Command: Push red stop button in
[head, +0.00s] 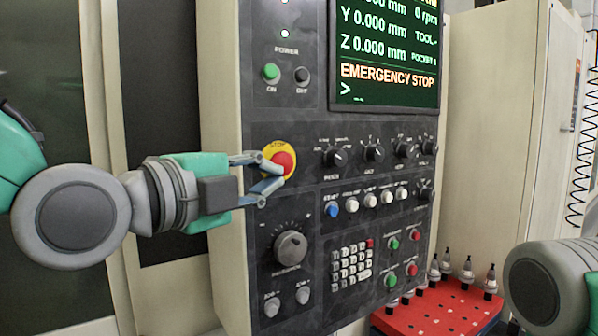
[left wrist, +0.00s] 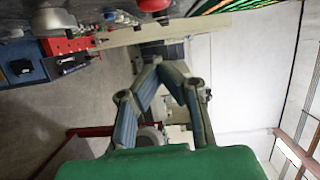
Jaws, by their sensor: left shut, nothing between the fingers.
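The red stop button (head: 285,160) sits on a round yellow plate marked STOP on the dark control panel (head: 310,225). My left gripper (head: 277,172) is shut and empty, its fingertips in front of the button's left and lower side in the head view. Whether they touch it I cannot tell. In the left wrist view the fingers (left wrist: 160,66) meet at their tips, and a red round part (left wrist: 153,4), seemingly the button, shows cut off at the top edge. My right gripper is out of view.
The screen (head: 385,50) reads EMERGENCY STOP. A green ON button (head: 271,72), knobs, a row of white buttons and a keypad (head: 350,265) surround the stop button. A red board (head: 440,310) with several tool holders stands at the lower right.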

